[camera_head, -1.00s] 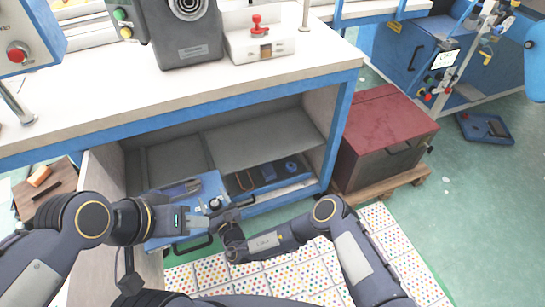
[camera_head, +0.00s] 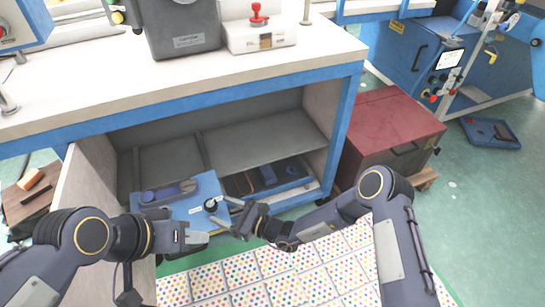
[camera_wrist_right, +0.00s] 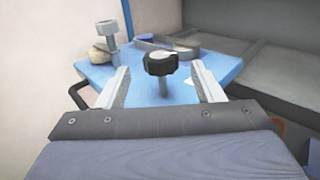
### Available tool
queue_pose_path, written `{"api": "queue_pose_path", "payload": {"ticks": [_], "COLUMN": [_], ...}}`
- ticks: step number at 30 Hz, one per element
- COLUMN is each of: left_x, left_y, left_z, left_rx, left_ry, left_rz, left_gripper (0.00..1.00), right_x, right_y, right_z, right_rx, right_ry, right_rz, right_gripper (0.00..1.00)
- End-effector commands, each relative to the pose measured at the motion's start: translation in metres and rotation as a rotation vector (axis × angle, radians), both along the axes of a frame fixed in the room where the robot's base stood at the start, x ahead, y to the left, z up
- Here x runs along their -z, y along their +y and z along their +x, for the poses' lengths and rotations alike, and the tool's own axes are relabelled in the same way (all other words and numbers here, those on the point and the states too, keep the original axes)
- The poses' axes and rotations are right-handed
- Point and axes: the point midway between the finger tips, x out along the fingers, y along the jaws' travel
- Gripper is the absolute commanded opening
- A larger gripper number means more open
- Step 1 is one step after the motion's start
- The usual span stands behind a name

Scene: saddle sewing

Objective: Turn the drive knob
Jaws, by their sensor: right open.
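The black drive knob (camera_head: 210,205) stands upright on a short post on a blue plate (camera_head: 180,212) pulled out of the cabinet under the table. In the right wrist view the knob (camera_wrist_right: 161,63) has a fluted rim and a pale top. My right gripper (camera_head: 222,209) is open, its pale fingers on either side of the knob, with a gap showing on each side in the wrist view (camera_wrist_right: 160,75). My left gripper (camera_head: 203,238) is in front of the plate, below the knob in the head view; its finger gap cannot be made out.
On the plate a silver knob (camera_wrist_right: 107,29) and a grey curved part stand behind the drive knob. The cabinet shelf (camera_head: 265,140) is above and behind. A red-topped box (camera_head: 395,125) stands to the right. A dotted mat (camera_head: 290,272) covers the floor in front.

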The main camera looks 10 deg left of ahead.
Motion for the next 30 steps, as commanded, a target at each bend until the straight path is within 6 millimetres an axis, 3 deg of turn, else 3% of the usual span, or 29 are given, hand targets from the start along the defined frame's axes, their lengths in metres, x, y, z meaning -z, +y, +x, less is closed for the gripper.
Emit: {"api": "queue_pose_path", "payload": {"ticks": [1,13,30], "left_x": [-0.004,-0.022,-0.051], "left_y": [0.0,0.0,0.0], "left_z": [0.0,0.0,0.0], "left_rx": [0.0,0.0,0.0], "left_ry": [0.001,0.001,0.001], "left_rz": [0.0,0.0,0.0], "left_gripper": [0.36,0.36,0.36], "right_x": [-0.002,-0.081,-0.185], "right_y": [-0.012,-0.035,-0.082], "right_z": [-0.002,0.008,0.003], "right_rx": [0.004,-0.09,-0.225], "right_ry": [0.004,-0.186,-0.456], "right_rz": [-0.001,-0.019,-0.093], "right_gripper": [0.61,0.61,0.61]}}
